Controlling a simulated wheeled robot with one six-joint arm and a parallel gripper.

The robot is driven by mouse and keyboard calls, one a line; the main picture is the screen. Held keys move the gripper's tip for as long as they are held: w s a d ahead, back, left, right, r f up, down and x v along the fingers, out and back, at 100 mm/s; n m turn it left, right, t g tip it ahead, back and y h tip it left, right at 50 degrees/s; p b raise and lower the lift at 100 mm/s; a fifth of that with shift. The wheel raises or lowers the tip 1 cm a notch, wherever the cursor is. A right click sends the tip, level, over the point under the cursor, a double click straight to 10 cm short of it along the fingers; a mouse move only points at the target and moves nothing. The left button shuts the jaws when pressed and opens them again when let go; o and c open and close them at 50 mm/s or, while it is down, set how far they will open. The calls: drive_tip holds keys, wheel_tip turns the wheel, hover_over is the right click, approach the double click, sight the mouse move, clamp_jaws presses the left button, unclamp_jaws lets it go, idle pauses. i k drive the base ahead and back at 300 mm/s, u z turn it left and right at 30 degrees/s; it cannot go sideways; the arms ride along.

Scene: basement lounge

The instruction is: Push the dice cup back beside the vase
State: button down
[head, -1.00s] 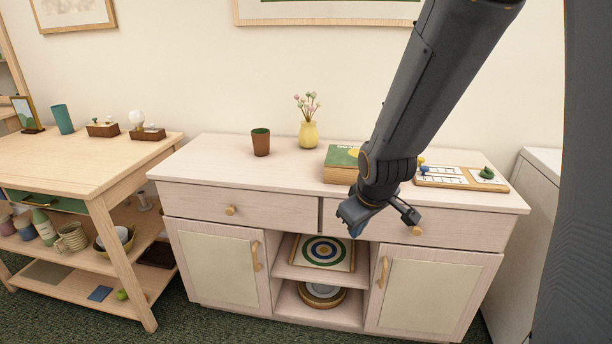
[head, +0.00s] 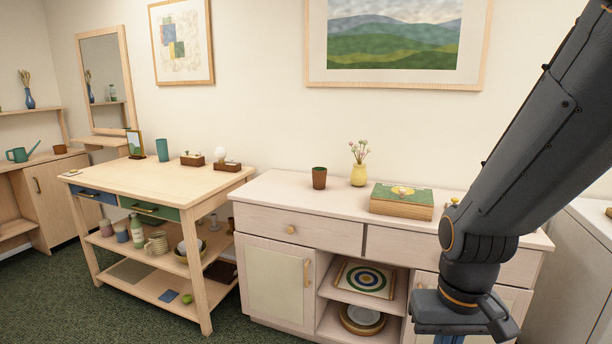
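The dice cup (head: 319,178), brown with a green inside, stands upright on the pale sideboard top (head: 277,196). The yellow vase (head: 358,175) with a few flower stems stands to its right, a small gap apart and a little farther back. My gripper (head: 466,335) is at the lower right, in front of the sideboard and below its top, well apart from the cup and vase. It points down; its fingertips are cut off by the bottom edge, so I cannot tell its opening.
A green-topped box (head: 402,200) lies right of the vase. The top in front of the cup is clear. A wooden table (head: 150,180) with small objects stands to the left. A framed landscape (head: 395,45) hangs above.

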sight(319, 174)
drive_tip(key=u, duration=0.65)
drive_tip(key=i, duration=0.75)
drive_tip(key=u, duration=0.9)
drive_tip(key=i, duration=1.6)
drive_tip(key=z, duration=1.4)
drive_tip(key=i, duration=0.65)
drive_tip(key=z, duration=0.7)
